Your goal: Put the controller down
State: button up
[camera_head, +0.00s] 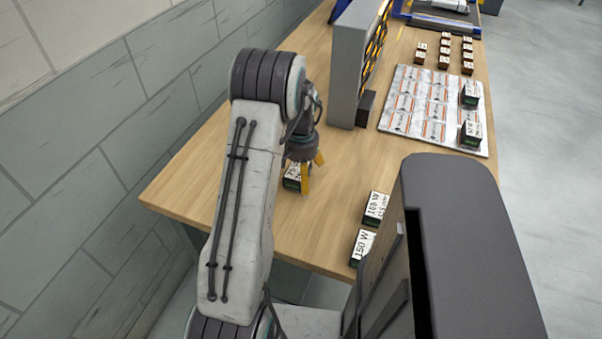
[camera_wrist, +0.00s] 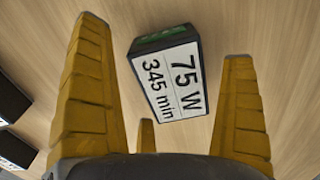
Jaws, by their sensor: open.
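The controller (camera_head: 291,181) is a small dark box with green on one side and a white top label. In the wrist view the label of the controller (camera_wrist: 168,78) reads 75 W, 345 min. It rests on the wooden table. My gripper (camera_head: 310,174) is open just above it. In the wrist view the yellow fingers of my gripper (camera_wrist: 163,42) stand wide on both sides of the box, with gaps between. My arm partly hides the box in the head view.
Two similar boxes, one (camera_head: 375,207) above the other, marked 150 W (camera_head: 361,246), stand near the table's front edge. A grey cabinet (camera_head: 350,60) stands behind my gripper. A white printed mat (camera_head: 440,118) at right holds two boxes; several small brown blocks (camera_head: 443,50) lie beyond.

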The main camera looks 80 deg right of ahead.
notch_tip(320, 180, up, 12)
jog(key=w+a+r+n+h, duration=0.1)
jog(key=w+a+r+n, duration=0.3)
jog(key=w+a, duration=0.6)
jog(key=w+a+r+n, duration=0.3)
jog(key=w+a+n, duration=0.3)
jog(key=w, duration=0.8)
jog(key=w+a+r+n+t, duration=0.1)
jog(key=w+a+n, duration=0.1)
jog(key=a, duration=0.7)
jog(key=w+a+r+n+t, duration=0.1)
jog(key=a+n, duration=0.2)
jog(key=a, duration=0.5)
jog(key=s+a+f+n+t+y, duration=0.1)
jog(key=s+a+n, duration=0.4)
jog(key=a, duration=0.7)
jog(key=shift+s+a+f+n, duration=0.15)
jog(key=shift+f+n, duration=0.25)
jog(key=shift+f, duration=0.25)
notch_tip(320, 180, up, 4)
jog(key=p, duration=0.4)
jog(key=shift+r, duration=0.1)
